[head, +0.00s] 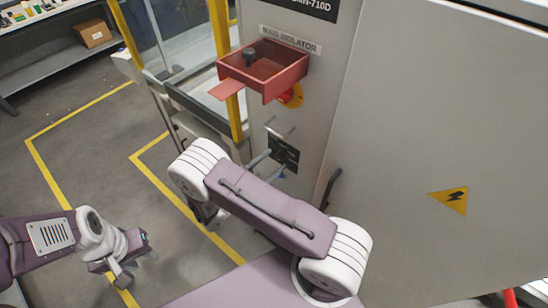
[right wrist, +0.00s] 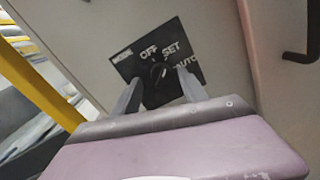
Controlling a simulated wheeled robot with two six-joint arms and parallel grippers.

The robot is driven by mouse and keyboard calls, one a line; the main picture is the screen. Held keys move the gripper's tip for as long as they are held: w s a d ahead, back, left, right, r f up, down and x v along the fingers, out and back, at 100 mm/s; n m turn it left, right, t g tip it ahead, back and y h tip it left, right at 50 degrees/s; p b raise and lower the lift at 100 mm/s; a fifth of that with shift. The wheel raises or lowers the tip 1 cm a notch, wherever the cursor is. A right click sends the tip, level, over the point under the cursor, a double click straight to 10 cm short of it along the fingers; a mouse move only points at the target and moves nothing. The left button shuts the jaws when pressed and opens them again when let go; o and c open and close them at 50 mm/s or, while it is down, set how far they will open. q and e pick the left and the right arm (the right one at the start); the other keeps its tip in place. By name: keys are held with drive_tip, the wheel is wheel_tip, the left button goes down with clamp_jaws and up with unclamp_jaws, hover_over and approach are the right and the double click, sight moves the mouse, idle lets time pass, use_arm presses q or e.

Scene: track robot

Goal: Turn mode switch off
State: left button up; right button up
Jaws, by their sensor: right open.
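In the head view the plate (head: 288,150) is on the grey cabinet's front, below the red box. My right gripper (right wrist: 160,93) is open, with one finger on each side of the knob's lower part in the picture. I cannot tell whether the fingers touch it or which word the knob points to. In the head view the right gripper (head: 266,165) is partly hidden by my arm. My left gripper (head: 137,267) hangs at the lower left, away from the cabinet.
A red open box (head: 285,84) labelled main isolator juts out above the switch, with a dark knob inside. A yellow post (head: 132,35) and a glass guard stand left of the cabinet. A black handle (head: 331,186) is right of the switch. Floor at left is clear.

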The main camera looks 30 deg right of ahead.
drive_tip(key=shift+d, duration=0.6)
drive_tip(key=shift+w, duration=0.1)
clamp_jaws()
drive_tip(key=shift+n, duration=0.3)
drive_tip(key=shift+n+t+p, duration=0.3)
drive_tip(key=shift+n+p, duration=0.15)
drive_tip(key=shift+n, duration=4.15)
unclamp_jaws()
